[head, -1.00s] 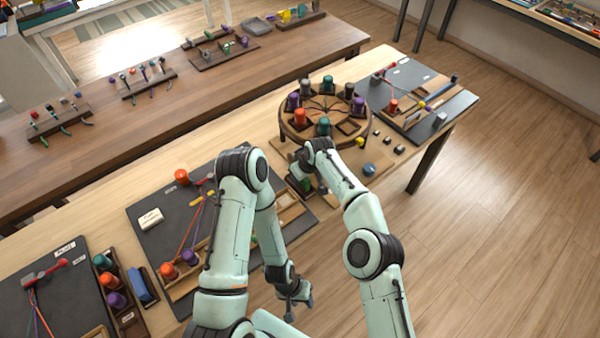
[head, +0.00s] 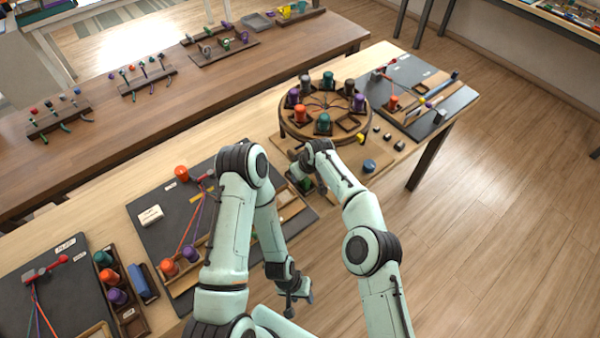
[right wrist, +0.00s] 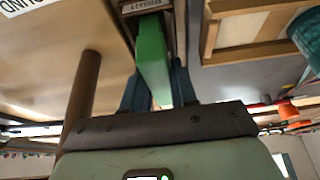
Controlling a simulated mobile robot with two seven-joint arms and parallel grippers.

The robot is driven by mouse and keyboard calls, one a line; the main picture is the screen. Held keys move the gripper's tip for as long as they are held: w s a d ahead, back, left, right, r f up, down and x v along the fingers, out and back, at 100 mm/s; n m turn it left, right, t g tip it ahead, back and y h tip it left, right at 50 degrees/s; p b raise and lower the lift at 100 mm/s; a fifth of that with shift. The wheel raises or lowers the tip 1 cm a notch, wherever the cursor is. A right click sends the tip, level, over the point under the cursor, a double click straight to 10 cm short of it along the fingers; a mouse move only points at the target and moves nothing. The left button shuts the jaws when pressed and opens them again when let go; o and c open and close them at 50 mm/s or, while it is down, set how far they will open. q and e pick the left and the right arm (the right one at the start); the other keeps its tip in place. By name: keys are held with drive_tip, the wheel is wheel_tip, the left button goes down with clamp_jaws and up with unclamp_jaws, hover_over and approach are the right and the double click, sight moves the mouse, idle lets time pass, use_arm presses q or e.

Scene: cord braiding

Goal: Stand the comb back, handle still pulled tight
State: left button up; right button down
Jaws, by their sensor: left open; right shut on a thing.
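My right gripper (right wrist: 157,66) is shut on a green flat piece (right wrist: 151,50), which I take to be the comb. Its far end meets a brown labelled wooden block (right wrist: 127,8) in the right wrist view; I cannot tell whether it is seated. In the head view my right wrist mostly hides this spot beside the board. My left gripper (head: 291,300) is open and empty, low in front of the table edge. A red handle (head: 208,175) lies on the dark board (head: 148,198) with coloured cords running straight from it towards the front; my left arm partly covers them.
A round wooden stand (head: 283,122) with several coloured bobbins stands behind my right gripper. A bobbin rack (head: 133,322) is at the front left. A blue round piece (head: 369,166) and small dark blocks lie to the right. A brown post (right wrist: 85,95) stands close in the right wrist view.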

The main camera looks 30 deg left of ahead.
drive_tip(key=c, duration=0.8)
unclamp_jaws()
drive_tip(key=shift+r, duration=0.1)
drive_tip(key=shift+d+r, duration=0.1)
drive_tip(key=shift+r, duration=0.1)
drive_tip(key=b+v, duration=0.2)
drive_tip(key=v, duration=0.4)
drive_tip(key=shift+s+d+r, duration=0.15)
drive_tip(key=shift+s+r, duration=0.05)
drive_tip(key=shift+r, duration=0.05)
use_arm(q)
drive_tip(key=shift+g, duration=0.3)
drive_tip(key=s+f, duration=0.3)
drive_tip(key=shift+s, duration=0.25)
use_arm(e)
drive_tip(key=w+v, duration=0.1)
drive_tip(key=v, duration=0.5)
drive_tip(key=shift+s, duration=0.4)
